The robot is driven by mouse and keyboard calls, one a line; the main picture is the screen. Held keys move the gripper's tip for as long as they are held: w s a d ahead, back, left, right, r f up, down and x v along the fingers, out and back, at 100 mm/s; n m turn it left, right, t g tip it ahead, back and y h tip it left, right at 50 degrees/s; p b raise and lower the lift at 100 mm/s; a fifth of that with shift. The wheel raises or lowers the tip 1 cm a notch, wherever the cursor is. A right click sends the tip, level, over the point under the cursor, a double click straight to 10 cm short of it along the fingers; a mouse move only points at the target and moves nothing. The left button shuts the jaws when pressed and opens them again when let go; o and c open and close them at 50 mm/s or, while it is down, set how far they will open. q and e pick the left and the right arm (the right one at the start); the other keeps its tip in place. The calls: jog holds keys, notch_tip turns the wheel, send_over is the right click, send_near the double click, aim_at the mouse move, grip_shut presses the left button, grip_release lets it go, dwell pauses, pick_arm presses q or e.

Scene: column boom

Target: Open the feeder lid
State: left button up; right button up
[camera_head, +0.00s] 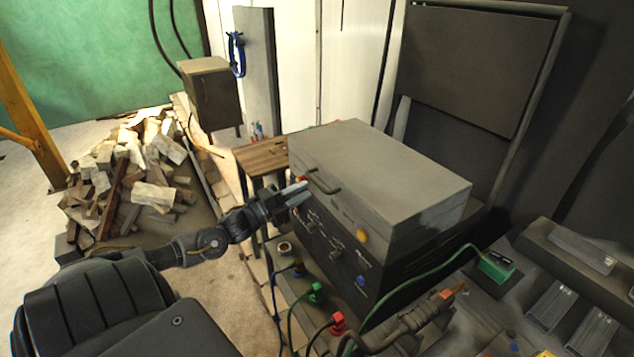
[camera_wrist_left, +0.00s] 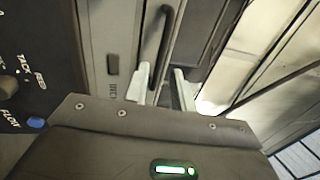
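The feeder is a dark box with a grey lid (camera_head: 400,170) that lies closed on top. A dark bar handle (camera_head: 325,183) is on the lid's left-facing side, and it also shows in the left wrist view (camera_wrist_left: 164,36). My left gripper (camera_head: 296,193) is just left of the handle, at the feeder's front left corner. In the left wrist view its two pale fingers (camera_wrist_left: 160,88) are apart, with the handle's lower end appearing between them. I cannot tell whether they touch it. My right gripper is not in view.
Knobs and a yellow button (camera_head: 362,235) are on the feeder's front panel. Green (camera_head: 316,291) and red (camera_head: 338,322) connectors with cables stand before it. A wooden table (camera_head: 262,154) is behind the gripper. A pile of blocks (camera_head: 130,165) lies on the floor at left.

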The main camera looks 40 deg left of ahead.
aim_at(317, 182)
pick_arm(q)
jog(key=p+x, duration=0.1)
jog(key=x, duration=0.4)
jog(key=shift+w+d, duration=0.1)
jog(key=shift+w, duration=0.25)
grip_shut()
